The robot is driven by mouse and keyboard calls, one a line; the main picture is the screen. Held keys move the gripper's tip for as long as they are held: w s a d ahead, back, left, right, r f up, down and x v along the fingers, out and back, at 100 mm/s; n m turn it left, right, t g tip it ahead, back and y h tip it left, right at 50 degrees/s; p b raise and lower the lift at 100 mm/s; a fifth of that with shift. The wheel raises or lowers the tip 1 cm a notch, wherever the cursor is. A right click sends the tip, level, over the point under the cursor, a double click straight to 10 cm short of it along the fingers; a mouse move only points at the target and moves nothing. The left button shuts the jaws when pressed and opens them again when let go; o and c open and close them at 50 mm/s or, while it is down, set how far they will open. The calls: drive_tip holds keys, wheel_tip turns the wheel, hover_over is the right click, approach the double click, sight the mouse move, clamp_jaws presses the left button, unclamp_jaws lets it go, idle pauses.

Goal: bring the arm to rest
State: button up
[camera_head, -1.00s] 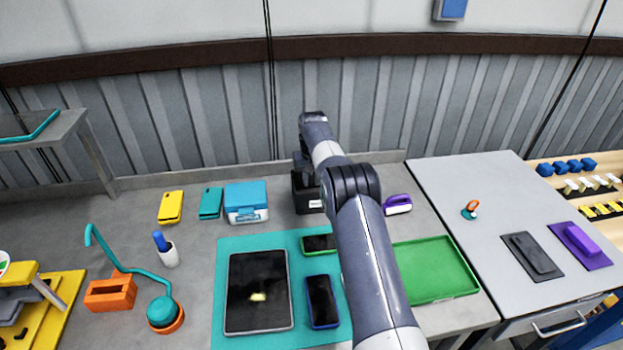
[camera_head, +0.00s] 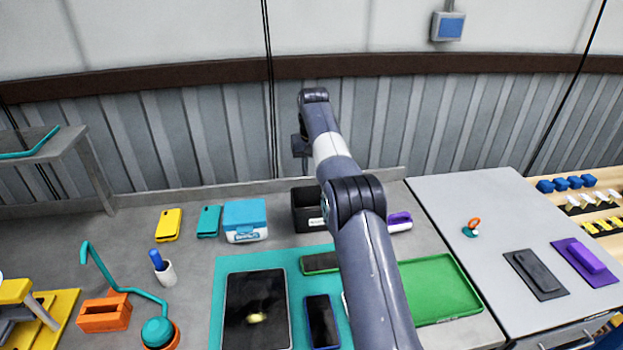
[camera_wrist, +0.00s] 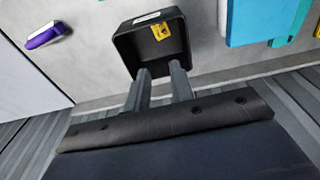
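My arm reaches up over the workbench (camera_head: 200,270) in the head view. My gripper (camera_head: 304,165) hangs above and behind the black open box (camera_head: 304,222), small and partly hidden by my arm. In the wrist view, the two fingers of my gripper (camera_wrist: 158,72) stand apart with nothing between them. Beyond them in that view is the black box (camera_wrist: 122,45), with a small yellow piece (camera_wrist: 160,31) inside it. The fingertips overlap the box's near rim in the picture, but the head view shows my gripper well above the bench.
A blue-lidded box (camera_head: 244,220), a teal case (camera_head: 208,221) and a yellow case (camera_head: 167,224) stand left of the black box. A purple-and-white item (camera_head: 399,221) and a green tray (camera_head: 440,290) lie right. The corrugated wall (camera_head: 230,150) is behind.

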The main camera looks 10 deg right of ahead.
drive_tip(key=shift+r, duration=0.25)
wheel_tip(320, 180, down, 10)
drive_tip(key=w, duration=0.1)
drive_tip(key=shift+w+r+p, duration=0.15)
drive_tip(key=shift+r+p, duration=0.1)
drive_tip(key=shift+p, duration=0.05)
idle(0.6)
